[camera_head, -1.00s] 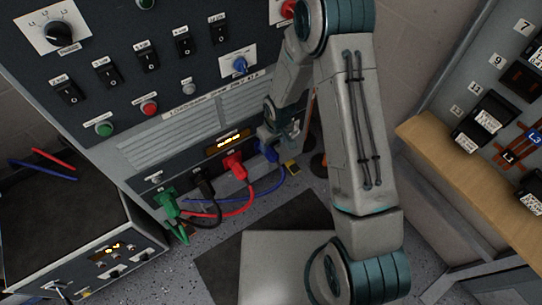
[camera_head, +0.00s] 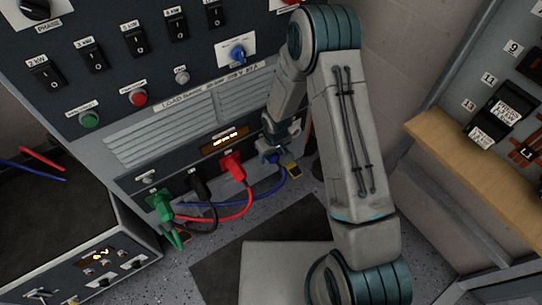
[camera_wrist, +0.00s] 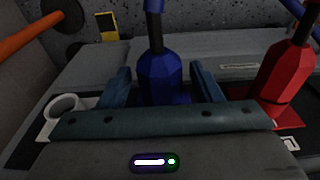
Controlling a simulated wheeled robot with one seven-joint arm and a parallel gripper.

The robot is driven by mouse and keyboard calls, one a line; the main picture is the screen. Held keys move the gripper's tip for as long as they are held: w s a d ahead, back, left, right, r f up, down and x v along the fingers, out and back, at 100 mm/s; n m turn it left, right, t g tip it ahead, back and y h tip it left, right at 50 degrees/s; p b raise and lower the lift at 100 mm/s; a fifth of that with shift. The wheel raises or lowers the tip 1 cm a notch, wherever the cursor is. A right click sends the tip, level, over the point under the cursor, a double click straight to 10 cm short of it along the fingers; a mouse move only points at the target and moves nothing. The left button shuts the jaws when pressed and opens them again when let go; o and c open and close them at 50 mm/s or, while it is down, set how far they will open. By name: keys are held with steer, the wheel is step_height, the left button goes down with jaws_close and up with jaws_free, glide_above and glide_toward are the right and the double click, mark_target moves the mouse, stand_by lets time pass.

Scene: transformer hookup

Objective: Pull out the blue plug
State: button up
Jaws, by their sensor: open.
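The blue plug (camera_wrist: 162,78) sits upright in the wrist view, its cable leaving from its top. My gripper (camera_wrist: 162,82) is open, with one finger on each side of the blue plug; I cannot tell whether they touch it. The plug's lower end is hidden behind the gripper's body. In the head view my gripper (camera_head: 272,150) is at the right end of the socket row on the load bank panel (camera_head: 130,190), and it mostly hides the blue plug there. The blue cable (camera_head: 262,190) hangs down from it.
The red plug (camera_head: 232,165) is next to the blue one and also shows in the wrist view (camera_wrist: 284,75). Black (camera_head: 200,188) and green (camera_head: 160,204) plugs sit further left. A wooden ledge (camera_head: 470,180) stands at right.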

steer(key=c, duration=1.1)
steer(key=shift+o, duration=0.2)
steer(key=shift+f+b, duration=0.15)
steer(key=shift+b, duration=0.35)
steer(key=shift+s+h+b, duration=0.1)
steer(key=shift+h+b, duration=0.3)
steer(key=shift+b, duration=0.15)
steer(key=t+h+b, duration=0.2)
steer(key=b, duration=0.3)
steer(key=shift+a+f+h, duration=0.1)
steer(key=shift+a+h, duration=0.05)
steer(key=shift+h, duration=0.15)
steer(key=shift+s+b, duration=0.1)
steer(key=shift+b, duration=0.35)
steer(key=shift+t+h+b, duration=0.7)
steer(key=shift+h+b, duration=0.1)
steer(key=shift+b, duration=0.05)
steer(key=shift+h, duration=0.3)
steer(key=shift+r, duration=0.2)
